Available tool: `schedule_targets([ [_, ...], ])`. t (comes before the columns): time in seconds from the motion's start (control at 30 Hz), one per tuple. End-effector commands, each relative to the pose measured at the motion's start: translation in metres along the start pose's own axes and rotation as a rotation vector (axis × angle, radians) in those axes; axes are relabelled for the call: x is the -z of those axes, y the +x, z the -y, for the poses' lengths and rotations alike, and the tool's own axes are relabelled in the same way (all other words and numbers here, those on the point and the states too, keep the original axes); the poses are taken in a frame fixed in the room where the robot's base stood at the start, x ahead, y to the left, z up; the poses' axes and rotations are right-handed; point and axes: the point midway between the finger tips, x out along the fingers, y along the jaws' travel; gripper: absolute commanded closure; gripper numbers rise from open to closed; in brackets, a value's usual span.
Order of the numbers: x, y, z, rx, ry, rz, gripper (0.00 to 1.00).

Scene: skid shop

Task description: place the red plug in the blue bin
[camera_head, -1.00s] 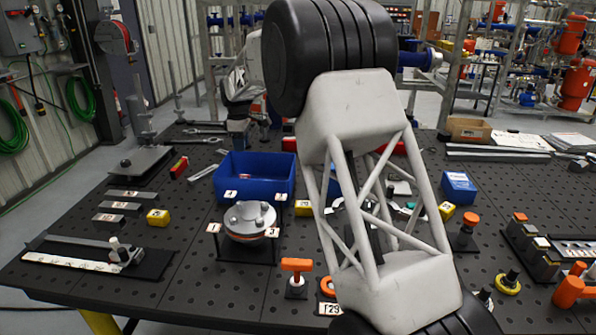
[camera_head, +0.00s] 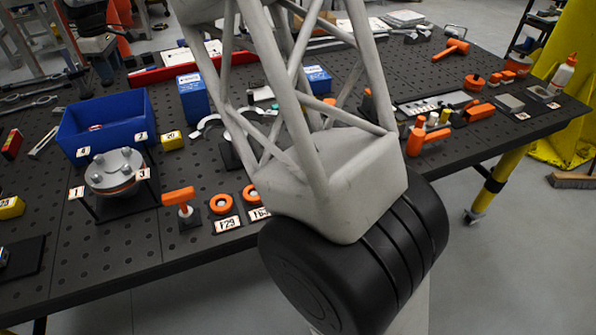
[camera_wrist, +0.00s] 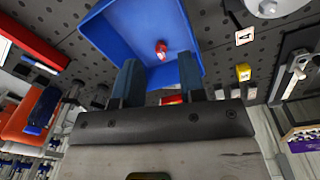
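The blue bin (camera_head: 128,129) stands on the dark perforated table at the left of the head view, behind a round flanged part. In the wrist view the bin (camera_wrist: 104,36) is at top centre. A small red plug (camera_wrist: 161,50) with a pale mark lies inside it on the floor. A small pale and red thing also shows inside the bin in the head view. My gripper (camera_wrist: 160,72) is open, its two dark fingers apart over the near side of the bin, with nothing held between them.
The flanged part (camera_head: 115,172) on its stand is close in front of the bin. A blue box (camera_head: 193,98) and a yellow block (camera_head: 172,140) are to its right. An orange-handled tool (camera_head: 180,198) stands nearer the front edge. My arm covers the middle of the head view.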

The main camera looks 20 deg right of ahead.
Motion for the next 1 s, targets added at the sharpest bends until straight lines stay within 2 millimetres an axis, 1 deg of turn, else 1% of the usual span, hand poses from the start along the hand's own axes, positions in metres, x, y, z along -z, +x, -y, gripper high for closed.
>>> schedule_targets([
  [0.03,-0.015,-0.008,0.005,-0.004,0.027,-0.003,0.63],
  [0.1,-0.034,-0.016,0.011,-0.009,0.066,-0.006,0.63],
  [0.37,-0.101,-0.042,0.041,-0.027,0.209,-0.018,0.63],
  [0.6,-0.162,-0.062,0.074,-0.046,0.341,-0.033,0.63],
  [0.8,-0.210,-0.072,0.105,-0.059,0.450,-0.044,0.63],
  [1.0,-0.256,-0.076,0.140,-0.070,0.561,-0.054,0.63],
])
